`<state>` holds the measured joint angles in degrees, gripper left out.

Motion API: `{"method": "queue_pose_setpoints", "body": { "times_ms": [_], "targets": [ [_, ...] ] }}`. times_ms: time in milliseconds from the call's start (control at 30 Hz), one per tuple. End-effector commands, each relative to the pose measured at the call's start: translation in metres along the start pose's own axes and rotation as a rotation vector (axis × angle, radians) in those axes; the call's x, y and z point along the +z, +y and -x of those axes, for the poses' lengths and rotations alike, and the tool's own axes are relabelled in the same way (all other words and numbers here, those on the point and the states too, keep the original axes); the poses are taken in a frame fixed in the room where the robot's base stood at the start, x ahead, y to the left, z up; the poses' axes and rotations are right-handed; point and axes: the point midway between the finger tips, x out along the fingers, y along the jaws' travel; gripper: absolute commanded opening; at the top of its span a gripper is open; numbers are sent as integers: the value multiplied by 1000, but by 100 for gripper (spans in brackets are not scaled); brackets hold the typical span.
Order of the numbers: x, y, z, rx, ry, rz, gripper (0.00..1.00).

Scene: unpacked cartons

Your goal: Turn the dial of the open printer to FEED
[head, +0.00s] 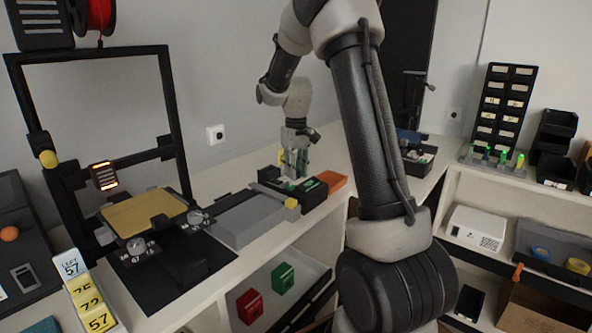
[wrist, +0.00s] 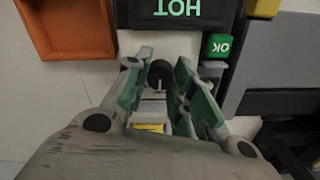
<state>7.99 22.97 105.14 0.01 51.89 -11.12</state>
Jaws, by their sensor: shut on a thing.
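The open-frame printer (head: 165,110) stands at the left of the head view, with a yellow bed plate (head: 145,212). A black control box (head: 312,193) with a lit green display sits on the counter to its right. In the wrist view its display (wrist: 172,8) reads HOT, upside down. My gripper (head: 294,172) reaches down at this box. In the wrist view the fingers of my gripper (wrist: 163,85) are shut around a small black dial (wrist: 160,73) with a pale pointer mark. The dial's surrounding labels are not readable, and the fingers cover its sides.
A green OK button (wrist: 219,46) is close to the right finger. An orange tray (wrist: 69,30) lies left in the wrist view. A grey block (head: 240,219) stands between printer and box.

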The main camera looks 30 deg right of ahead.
Motion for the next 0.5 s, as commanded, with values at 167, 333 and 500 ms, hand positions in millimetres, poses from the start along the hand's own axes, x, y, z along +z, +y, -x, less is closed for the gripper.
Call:
{"method": "queue_pose_setpoints", "body": {
  "times_ms": [167,333,500],
  "targets": [
    [0,0,0,1,1,-164,1],
    [0,0,1,1,1,-323,1],
    [0,0,1,1,1,-470,1]
  ]
}}
